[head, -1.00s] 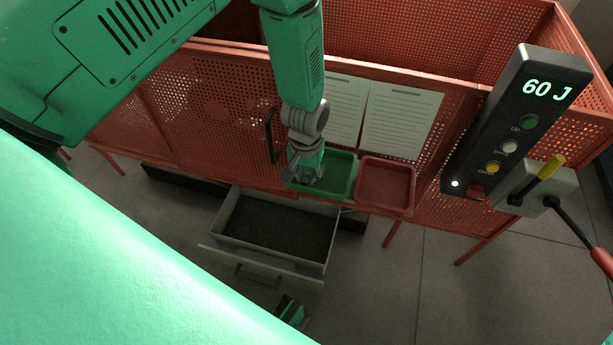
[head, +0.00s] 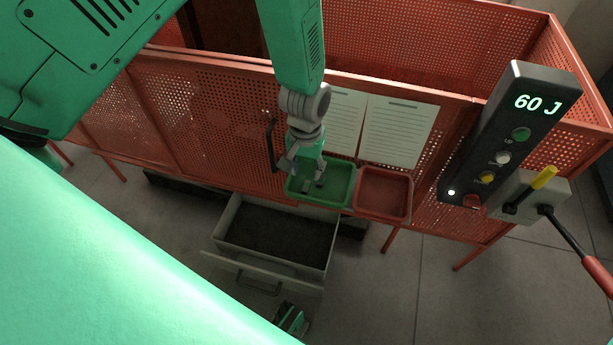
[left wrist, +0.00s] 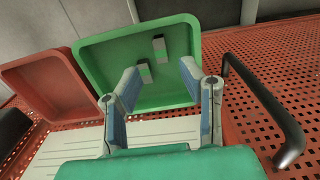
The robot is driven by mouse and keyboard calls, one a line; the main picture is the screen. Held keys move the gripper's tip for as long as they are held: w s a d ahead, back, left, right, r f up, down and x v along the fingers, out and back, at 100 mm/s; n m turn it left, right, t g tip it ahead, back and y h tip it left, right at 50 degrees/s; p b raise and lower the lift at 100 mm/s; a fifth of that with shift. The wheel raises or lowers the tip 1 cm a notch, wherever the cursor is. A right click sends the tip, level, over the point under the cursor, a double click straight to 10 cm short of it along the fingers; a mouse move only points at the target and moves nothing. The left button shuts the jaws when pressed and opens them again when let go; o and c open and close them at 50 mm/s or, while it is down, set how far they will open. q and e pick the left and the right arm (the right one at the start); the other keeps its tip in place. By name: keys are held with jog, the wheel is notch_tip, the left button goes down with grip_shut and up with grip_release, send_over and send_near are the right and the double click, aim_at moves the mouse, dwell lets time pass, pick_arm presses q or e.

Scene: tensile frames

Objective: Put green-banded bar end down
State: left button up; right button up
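In the head view my left gripper (head: 302,165) is above the tray's left part.
A red tray (head: 384,193) hangs right of the green one. A black handle (head: 271,146) stands left of my gripper. An open drawer (head: 278,235) is below. A control panel reading 60 J (head: 512,135) and a lever box (head: 520,197) are at the right.

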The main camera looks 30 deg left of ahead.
aim_at(306, 187)
pick_arm(q)
notch_tip(306, 187, up, 5)
jog(key=shift+r+p, duration=0.15)
jog(key=shift+p, duration=0.45)
jog(key=s+a+f+m, duration=0.1)
jog(key=s+f, duration=0.3)
jog(key=s, duration=0.8)
jog(key=s+a+f+m, duration=0.2)
jog(key=s+a+f, duration=0.1)
jog(key=s, duration=0.9)
jog(key=shift+s+f+t, duration=0.25)
jog(key=shift+f+t, duration=0.05)
jog(key=shift+f, duration=0.45)
